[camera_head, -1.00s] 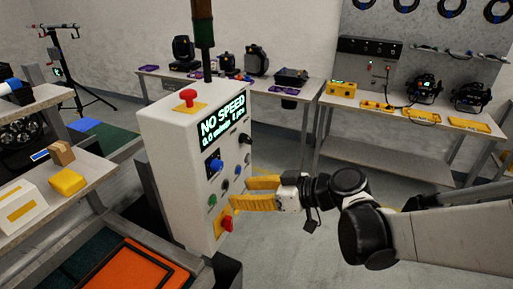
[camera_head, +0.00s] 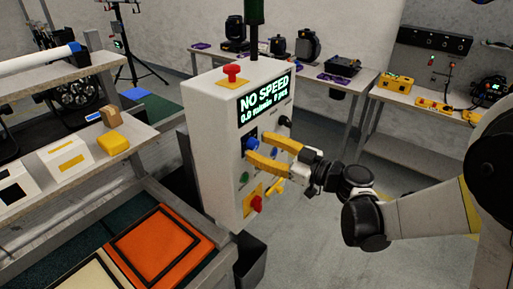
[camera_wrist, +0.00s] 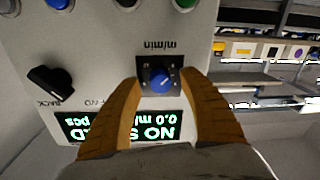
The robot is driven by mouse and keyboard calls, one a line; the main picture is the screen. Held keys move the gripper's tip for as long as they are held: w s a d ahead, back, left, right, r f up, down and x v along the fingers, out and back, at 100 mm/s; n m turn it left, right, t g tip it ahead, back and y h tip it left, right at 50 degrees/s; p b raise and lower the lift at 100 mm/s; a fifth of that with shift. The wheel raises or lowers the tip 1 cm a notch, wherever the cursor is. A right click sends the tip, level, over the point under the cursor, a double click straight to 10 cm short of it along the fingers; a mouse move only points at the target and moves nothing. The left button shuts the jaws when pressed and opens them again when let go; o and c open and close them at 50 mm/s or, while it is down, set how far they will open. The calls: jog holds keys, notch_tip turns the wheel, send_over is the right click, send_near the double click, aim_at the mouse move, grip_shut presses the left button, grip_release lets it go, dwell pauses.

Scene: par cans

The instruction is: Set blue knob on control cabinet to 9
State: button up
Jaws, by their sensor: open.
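The control cabinet (camera_head: 212,125) is a white box with a lit display (camera_head: 265,97) reading "NO SPEED" and "0.0 m/min". The blue knob (camera_wrist: 160,79) sits on a dark square plate below the display; the wrist view shows it upside down. My gripper (camera_wrist: 161,84) is open, with its yellow fingers on either side of the blue knob. Contact with the knob cannot be told. In the head view my gripper (camera_head: 260,150) is at the cabinet's front face and partly covers the knob. The knob's scale is too small to read.
A black selector (camera_wrist: 50,85) is beside the knob plate, near a finger. A red mushroom button (camera_head: 232,73) tops the cabinet. Open floor lies to the right.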

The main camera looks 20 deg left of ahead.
jog(key=shift+w+a, duration=0.2)
jog(key=shift+a, duration=0.4)
grip_shut()
